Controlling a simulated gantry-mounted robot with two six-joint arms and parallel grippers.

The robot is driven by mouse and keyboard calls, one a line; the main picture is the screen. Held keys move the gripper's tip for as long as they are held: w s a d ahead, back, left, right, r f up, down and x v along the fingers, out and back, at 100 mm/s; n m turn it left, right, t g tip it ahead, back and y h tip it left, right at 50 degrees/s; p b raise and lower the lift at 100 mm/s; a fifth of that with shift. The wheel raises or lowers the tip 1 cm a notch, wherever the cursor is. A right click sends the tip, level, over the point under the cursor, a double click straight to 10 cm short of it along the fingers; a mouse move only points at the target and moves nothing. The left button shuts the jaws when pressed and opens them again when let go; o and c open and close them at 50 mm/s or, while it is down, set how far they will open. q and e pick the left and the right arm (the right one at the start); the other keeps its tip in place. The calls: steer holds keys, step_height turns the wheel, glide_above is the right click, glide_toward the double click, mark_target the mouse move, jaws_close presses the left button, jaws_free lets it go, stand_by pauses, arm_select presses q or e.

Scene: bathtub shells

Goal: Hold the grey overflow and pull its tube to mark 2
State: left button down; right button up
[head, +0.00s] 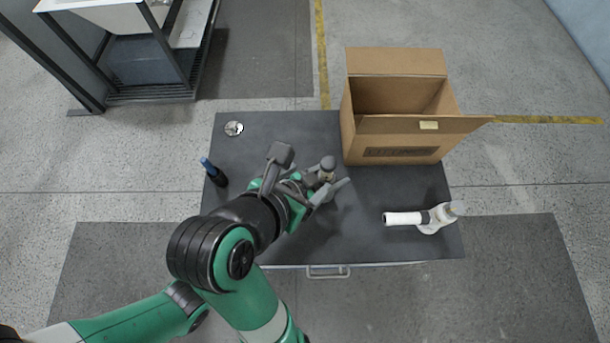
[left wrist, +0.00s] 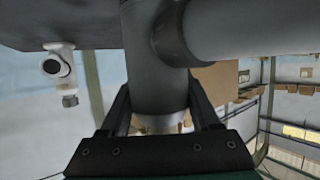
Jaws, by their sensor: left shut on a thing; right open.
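The grey overflow (head: 328,163) is in my left gripper (head: 322,184) over the middle of the dark table top; the gripper and arm hide much of it. In the left wrist view the grey overflow (left wrist: 155,60) is a thick upright body between the two fingers of my left gripper (left wrist: 160,100), with a wide grey branch (left wrist: 245,32) running off to the right. A pale end shows low between the fingers. No tube marks can be read. My right gripper is not in view.
A white overflow with a white tube (head: 404,219) lies on the table (head: 300,128) at the right; it also shows in the left wrist view (left wrist: 57,67). An open cardboard box (head: 395,140) stands at the back right. A blue-topped dark bottle (head: 214,172) and a small metal disc (head: 234,128) are left.

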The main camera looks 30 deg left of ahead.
arm_select(q)
steer(key=shift+c, duration=0.2)
jaws_free()
